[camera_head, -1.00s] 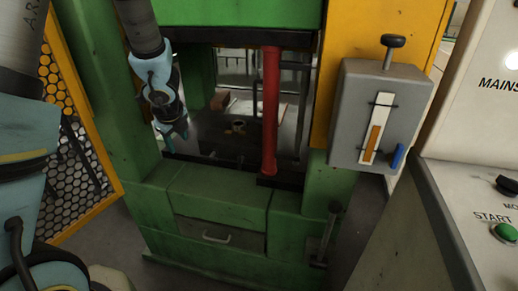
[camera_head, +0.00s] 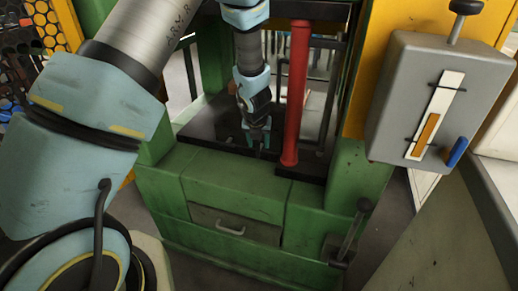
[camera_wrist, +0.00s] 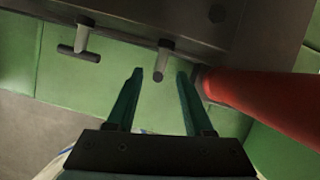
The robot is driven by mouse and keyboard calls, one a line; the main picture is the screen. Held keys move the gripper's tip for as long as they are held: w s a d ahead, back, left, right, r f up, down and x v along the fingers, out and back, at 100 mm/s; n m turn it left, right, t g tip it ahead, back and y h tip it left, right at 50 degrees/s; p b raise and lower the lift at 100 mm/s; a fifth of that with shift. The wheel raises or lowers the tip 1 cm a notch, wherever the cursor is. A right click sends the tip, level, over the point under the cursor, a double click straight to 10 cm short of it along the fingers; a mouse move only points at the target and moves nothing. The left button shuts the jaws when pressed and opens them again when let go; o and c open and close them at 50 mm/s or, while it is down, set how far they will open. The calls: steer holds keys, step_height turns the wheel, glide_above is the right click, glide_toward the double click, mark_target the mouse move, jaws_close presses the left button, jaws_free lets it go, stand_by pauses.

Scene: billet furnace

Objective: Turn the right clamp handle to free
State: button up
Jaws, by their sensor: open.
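Two clamp handles show in the wrist view at the edge of the dark plate (camera_wrist: 180,18). The left handle (camera_wrist: 80,50) has a T shape with its bar crosswise. The right handle (camera_wrist: 166,47) has a short stem, and its end appears between my fingertips. In the head view, my gripper (camera_head: 258,138) points down inside the press opening, left of the red post, and the handles cannot be made out.
The red post (camera_head: 296,95) stands close to the right of my gripper, and also on the right in the wrist view (camera_wrist: 265,95). A grey gauge box (camera_head: 400,85) is at the right. A lever (camera_head: 350,232) and a drawer (camera_head: 222,225) are on the green front.

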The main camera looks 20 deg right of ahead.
steer(key=shift+x, duration=1)
steer(key=shift+a, duration=0.1)
jaws_close()
